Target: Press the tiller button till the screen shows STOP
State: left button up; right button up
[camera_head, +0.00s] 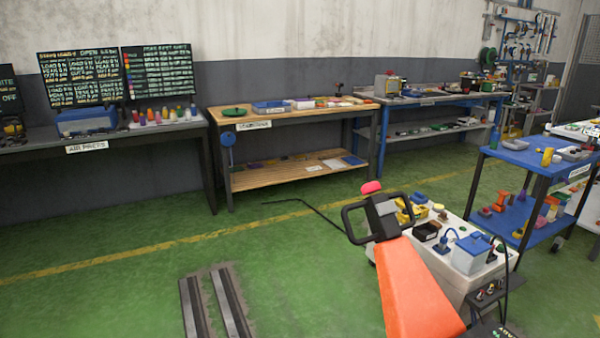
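A black tiller handle (385,217) with a looped grip stands right of the middle, at the end of an orange shaft (415,285). A red rounded button (371,187) sits at the top of the tiller head. Nothing touches the button. A dark panel (492,330) with pale letters is cut off at the bottom edge; its text cannot be read. Dark screens with text stand on the left bench: one (80,78) shows OPEN in its top line, and another (158,72) has a list too small to read. No STOP is legible. Neither of my grippers is in view.
A white cart top (445,262) with bins and a blue-lidded box lies right of the tiller. A blue shelf cart (530,165) stands further right. Two dark rails (215,305) lie on the green floor. Benches line the wall.

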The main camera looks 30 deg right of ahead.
aim_at(370, 188)
jog(key=i+z, duration=0.5)
jog(key=i+j+z, duration=0.15)
jog(key=i+z, duration=0.35)
jog(key=i+j+z, duration=0.5)
jog(key=i+l, duration=0.05)
jog(key=l, duration=0.05)
